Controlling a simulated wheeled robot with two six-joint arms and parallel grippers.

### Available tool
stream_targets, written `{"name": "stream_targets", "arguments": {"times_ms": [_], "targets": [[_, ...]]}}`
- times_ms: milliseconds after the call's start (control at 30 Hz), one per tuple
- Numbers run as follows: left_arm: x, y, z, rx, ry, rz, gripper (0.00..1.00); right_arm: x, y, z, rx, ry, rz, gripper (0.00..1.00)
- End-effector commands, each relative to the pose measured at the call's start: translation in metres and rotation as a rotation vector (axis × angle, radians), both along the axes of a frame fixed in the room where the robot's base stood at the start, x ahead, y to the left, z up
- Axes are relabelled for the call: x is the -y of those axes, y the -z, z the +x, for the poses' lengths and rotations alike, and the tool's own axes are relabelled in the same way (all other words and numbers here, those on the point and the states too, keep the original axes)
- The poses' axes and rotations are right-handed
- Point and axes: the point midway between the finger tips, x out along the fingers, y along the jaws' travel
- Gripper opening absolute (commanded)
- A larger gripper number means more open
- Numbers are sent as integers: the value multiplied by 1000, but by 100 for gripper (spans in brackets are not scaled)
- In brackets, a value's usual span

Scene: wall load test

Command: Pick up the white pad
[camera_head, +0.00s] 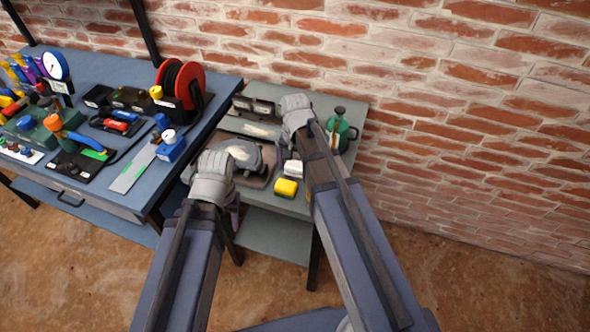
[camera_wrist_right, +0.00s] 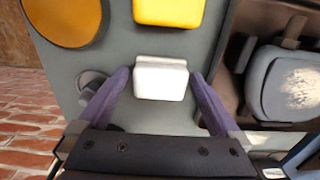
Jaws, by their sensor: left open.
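The white pad (camera_head: 293,168) lies on the grey-green table, just behind a yellow block, and is partly hidden by my right arm in the head view. In the right wrist view the white pad (camera_wrist_right: 161,80) sits between the two purple fingers of my right gripper (camera_wrist_right: 160,74). That gripper is open, with a narrow gap visible on each side of the pad. My left gripper (camera_head: 236,208) is open near the table's front left edge, left of the pad, its fingers mostly hidden by the wrist.
A yellow block (camera_head: 286,188) lies close to the pad. A dark tray with a grey item (camera_head: 243,153) is left of it. A green canister (camera_head: 338,130) stands at the right edge. A crowded blue bench (camera_head: 140,185) adjoins on the left; a brick wall (camera_head: 450,120) is behind.

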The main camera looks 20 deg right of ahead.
Motion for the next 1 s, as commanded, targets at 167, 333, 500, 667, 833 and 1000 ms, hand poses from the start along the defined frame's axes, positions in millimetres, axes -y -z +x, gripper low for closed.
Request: {"name": "stream_targets", "arguments": {"times_ms": [167,333,500,667,833,1000], "targets": [[0,0,0,0,0,0,50,0,0,0,0,0,0,81],[0,0,0,0,0,0,50,0,0,0,0,0,0,62],[0,0,0,0,0,0,50,0,0,0,0,0,0,43],[0,0,0,0,0,0,50,0,0,0,0,0,0,25],[0,0,0,0,0,0,50,0,0,0,0,0,0,22],[0,-3,0,0,0,0,50,0,-2,0,0,0,0,22]]}}
